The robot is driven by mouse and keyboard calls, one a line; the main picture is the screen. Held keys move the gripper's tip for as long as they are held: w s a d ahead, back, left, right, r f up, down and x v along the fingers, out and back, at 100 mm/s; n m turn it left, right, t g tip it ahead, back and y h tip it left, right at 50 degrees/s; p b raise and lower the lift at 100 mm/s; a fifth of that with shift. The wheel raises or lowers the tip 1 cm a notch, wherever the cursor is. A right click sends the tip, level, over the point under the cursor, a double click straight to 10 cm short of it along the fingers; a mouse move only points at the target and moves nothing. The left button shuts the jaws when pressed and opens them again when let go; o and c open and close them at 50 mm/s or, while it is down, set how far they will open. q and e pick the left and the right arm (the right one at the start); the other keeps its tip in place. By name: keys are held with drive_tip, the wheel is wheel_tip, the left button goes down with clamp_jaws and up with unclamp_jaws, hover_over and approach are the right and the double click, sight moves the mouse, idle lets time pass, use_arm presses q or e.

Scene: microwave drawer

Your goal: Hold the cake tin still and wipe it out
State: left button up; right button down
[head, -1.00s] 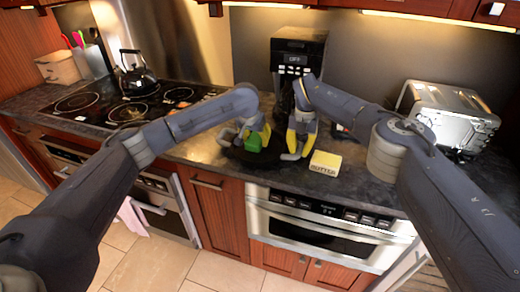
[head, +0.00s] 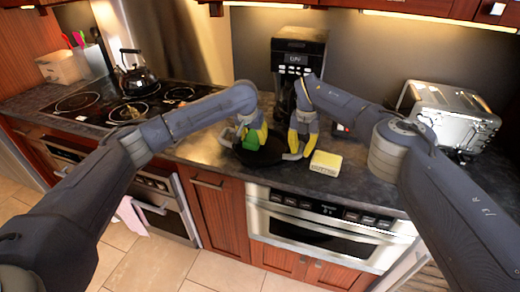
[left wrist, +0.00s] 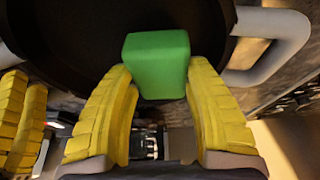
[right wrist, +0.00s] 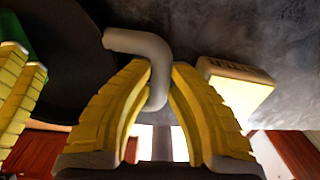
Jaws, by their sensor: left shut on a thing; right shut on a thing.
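The cake tin (head: 266,156) is a dark round pan with grey loop handles, standing on the counter below the coffee maker. My right gripper (head: 294,154) is shut on the tin's right-hand handle; the right wrist view shows this grey handle (right wrist: 150,50) between the yellow fingers. My left gripper (head: 247,148) is shut on a green sponge block (left wrist: 158,62) and holds it over the inside of the tin, at its left part. I cannot tell whether the sponge touches the bottom. The tin's other handle (left wrist: 285,45) shows free in the left wrist view.
A butter block (head: 325,163) lies on the counter just right of the tin. A coffee maker (head: 298,60) stands behind, a toaster (head: 448,115) at the right. A stove with a kettle (head: 137,75) is at the left. The counter's front edge is close to the tin.

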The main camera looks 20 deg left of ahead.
use_arm(q)
drive_tip(key=shift+s+d, duration=0.35)
drive_tip(key=shift+d, duration=0.5)
drive_tip(key=shift+s+d, duration=0.35)
drive_tip(key=shift+d, duration=0.45)
use_arm(e)
drive_tip(key=shift+a, duration=0.1)
use_arm(q)
drive_tip(key=shift+r, duration=2.8)
use_arm(e)
drive_tip(key=shift+s, duration=0.1)
use_arm(q)
drive_tip(key=shift+a, duration=0.1)
drive_tip(key=a, duration=0.8)
drive_tip(key=shift+a, duration=0.35)
use_arm(e)
drive_tip(key=c, duration=0.6)
unclamp_jaws()
drive_tip(key=shift+c, duration=0.2)
drive_tip(key=shift+r, duration=0.1)
